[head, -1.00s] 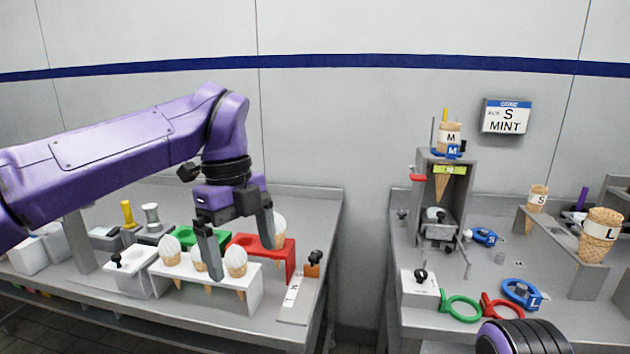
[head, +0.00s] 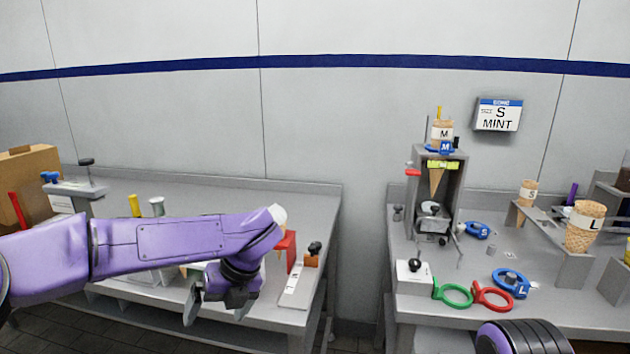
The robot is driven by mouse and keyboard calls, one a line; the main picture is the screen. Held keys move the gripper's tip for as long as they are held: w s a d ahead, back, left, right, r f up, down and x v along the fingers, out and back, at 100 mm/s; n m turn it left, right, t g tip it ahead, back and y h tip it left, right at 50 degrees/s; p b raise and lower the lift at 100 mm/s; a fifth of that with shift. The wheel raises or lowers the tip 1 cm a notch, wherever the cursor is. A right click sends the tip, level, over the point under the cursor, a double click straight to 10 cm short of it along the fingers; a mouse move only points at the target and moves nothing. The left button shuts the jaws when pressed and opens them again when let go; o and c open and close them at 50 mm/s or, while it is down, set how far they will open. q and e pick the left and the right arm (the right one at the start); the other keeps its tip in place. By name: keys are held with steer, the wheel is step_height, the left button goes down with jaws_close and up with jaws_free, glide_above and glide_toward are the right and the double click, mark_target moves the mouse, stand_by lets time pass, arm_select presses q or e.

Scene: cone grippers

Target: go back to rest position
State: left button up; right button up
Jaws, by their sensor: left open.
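My left gripper (head: 216,312) is low at the front edge of the left table (head: 307,205), open, with its fingers pointing down and nothing seen between them. My purple left arm covers most of the white cone rack and the green piece behind it. Part of a red holder (head: 288,250) and a white-topped cone (head: 278,215) show past the arm's elbow. My right gripper is not in view; only a dark, purple-ringed part of my right arm shows at the bottom right.
The right table (head: 460,312) holds a dispenser (head: 455,185) with a cone marked M (head: 442,130), green (head: 453,293) and red (head: 492,296) rings, a blue L ring (head: 511,283) and a cone marked L (head: 584,226). A gap separates the tables. A cardboard box (head: 38,170) stands far left.

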arm_select(q)
steer(key=s+a+f+m+t+y, duration=0.1)
steer(key=s+a+f+m+t, duration=0.15)
steer(key=f+m, duration=0.45)
steer(key=s+a+f+m+t+y, duration=0.2)
steer(key=a+f+m, duration=0.25)
steer(key=f, duration=0.45)
steer(key=s+a+f+m+t+y, duration=0.1)
steer(key=s+a+f+m+t, duration=0.15)
steer(key=f+m, duration=0.55)
steer(key=s+f+m+g+h, duration=0.1)
steer(key=s+f+m, duration=0.3)
steer(key=s, duration=0.4)
steer(key=s+a+f+m+g+h, duration=0.1)
steer(key=s+f+m+h, duration=0.2)
steer(key=s+m, duration=0.3)
steer(key=s+a+f+m+g+h, duration=0.1)
steer(key=s+f+m, duration=0.4)
steer(key=s, duration=0.5)
steer(key=shift+s+a+m+g+h, duration=0.15)
steer(key=shift+s+m+g+h, duration=0.1)
steer(key=shift+m+g+h, duration=0.2)
